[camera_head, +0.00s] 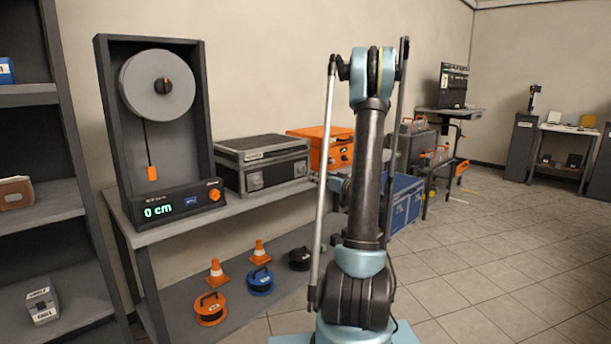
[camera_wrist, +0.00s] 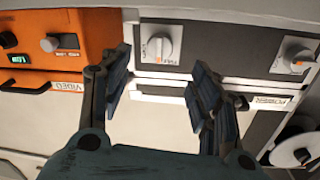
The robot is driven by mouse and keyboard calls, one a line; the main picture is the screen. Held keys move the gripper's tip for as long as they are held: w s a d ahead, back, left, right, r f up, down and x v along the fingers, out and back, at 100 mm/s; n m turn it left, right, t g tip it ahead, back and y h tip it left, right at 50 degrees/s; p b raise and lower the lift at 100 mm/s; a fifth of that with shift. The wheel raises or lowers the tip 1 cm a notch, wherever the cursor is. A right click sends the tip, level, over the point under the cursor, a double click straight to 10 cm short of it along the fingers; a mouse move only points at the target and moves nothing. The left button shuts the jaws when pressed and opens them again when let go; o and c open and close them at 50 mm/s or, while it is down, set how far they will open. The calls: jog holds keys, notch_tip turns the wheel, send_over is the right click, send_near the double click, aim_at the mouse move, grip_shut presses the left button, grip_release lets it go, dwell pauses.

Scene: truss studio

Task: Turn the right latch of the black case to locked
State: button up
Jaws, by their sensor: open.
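The black case (camera_head: 262,160) with grey edges stands on the bench, left of my arm in the head view. The wrist view looks upside down, so the case's right latch (camera_wrist: 160,47) lies left of the other latch (camera_wrist: 297,62) there. The right latch is a pale round dial with a raised bar and an orange mark; the bar runs roughly up and down the picture. My gripper (camera_wrist: 160,62) is open and empty, its two fingers on either side of this latch. I cannot tell whether they touch it. The head view does not clearly show my gripper.
An orange case (camera_head: 320,145) stands close beside the black case; its front with a grey knob (camera_wrist: 50,43) also shows in the wrist view. A gauge with a hanging orange weight (camera_head: 152,173) stands left. Cones and reels fill the lower shelf (camera_head: 285,315). The floor (camera_head: 500,270) is clear at right.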

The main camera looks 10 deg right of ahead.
aim_at(305, 171)
jog(key=x, duration=1)
jog(key=shift+a, duration=0.1)
jog(key=c, duration=1.1)
